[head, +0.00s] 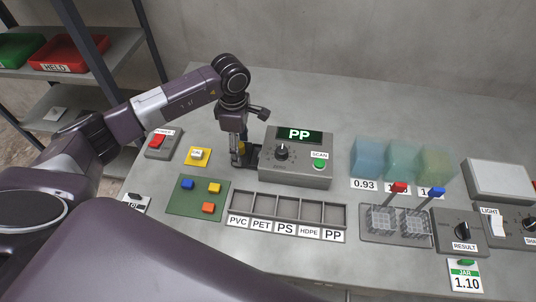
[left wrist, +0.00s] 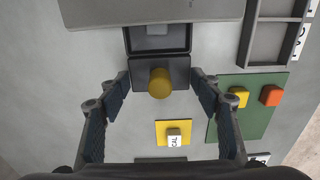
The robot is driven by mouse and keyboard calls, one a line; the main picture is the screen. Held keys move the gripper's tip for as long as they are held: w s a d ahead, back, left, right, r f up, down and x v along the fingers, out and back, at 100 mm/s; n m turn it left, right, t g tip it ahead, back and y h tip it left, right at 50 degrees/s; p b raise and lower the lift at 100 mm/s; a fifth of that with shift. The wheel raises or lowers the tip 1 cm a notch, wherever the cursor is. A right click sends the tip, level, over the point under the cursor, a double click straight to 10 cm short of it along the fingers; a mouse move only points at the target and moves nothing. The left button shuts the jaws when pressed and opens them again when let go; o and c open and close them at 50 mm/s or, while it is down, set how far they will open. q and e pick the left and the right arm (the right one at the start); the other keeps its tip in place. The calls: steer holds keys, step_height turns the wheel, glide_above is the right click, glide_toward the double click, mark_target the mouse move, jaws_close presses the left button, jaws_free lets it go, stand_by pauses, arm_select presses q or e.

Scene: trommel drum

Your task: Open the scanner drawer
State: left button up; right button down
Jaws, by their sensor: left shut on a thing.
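The grey scanner (head: 297,160) stands on the table, with a lit "PP" display, a dial and a green SCAN button. Its dark drawer (left wrist: 158,38) sticks out from the scanner's left side, with an open hollow showing in the left wrist view. A yellow round knob-like piece (left wrist: 160,83) sits on the drawer's dark outer part. My right gripper is not in view.
A yellow tile (head: 198,156) and a green mat (head: 197,197) with several coloured blocks lie left of the scanner. A labelled bin row (head: 288,213) is in front. Blue and green tanks (head: 402,160) stand to the right. A red-button box (head: 163,142) is at far left.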

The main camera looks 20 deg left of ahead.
arm_select(q)
steer(key=shift+s+a+f+b, duration=0.1)
steer(key=shift+s+a+b, duration=0.15)
steer(key=shift+a, duration=0.6)
steer(key=shift+s+a+r+b, duration=0.15)
steer(key=shift+s+a, duration=0.1)
steer(key=shift+a, duration=0.65)
steer(key=shift+s+a+f+b, duration=0.15)
steer(key=shift+s+a+b, duration=0.1)
steer(key=shift+a, duration=0.6)
steer(key=o, duration=0.6)
steer(key=shift+w, duration=0.1)
step_height(320, 180, up, 7)
steer(key=p, duration=0.4)
